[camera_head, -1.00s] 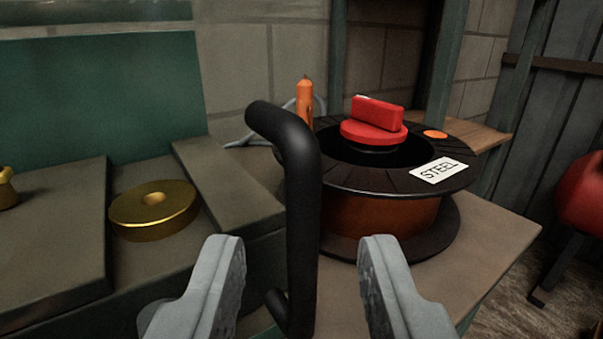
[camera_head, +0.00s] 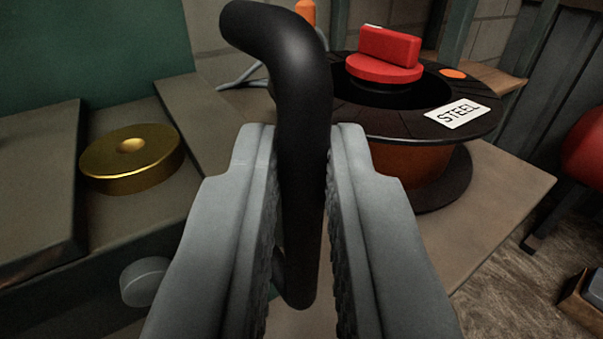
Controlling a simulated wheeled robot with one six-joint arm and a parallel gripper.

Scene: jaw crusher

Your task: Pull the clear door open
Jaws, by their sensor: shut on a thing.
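A black bent handle (camera_head: 298,110) stands upright in the middle of the view, close to me. It appears to be the door's handle; I cannot make out the clear door panel itself. My gripper (camera_head: 302,150) has its two grey fingers on either side of the handle's upright bar and is shut on it. The handle's upper bend rises above the fingertips, and its lower end shows between the fingers.
A brass disc (camera_head: 132,158) lies in a recess at left. A grey round knob (camera_head: 145,281) is at lower left. Floor shows at lower right.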

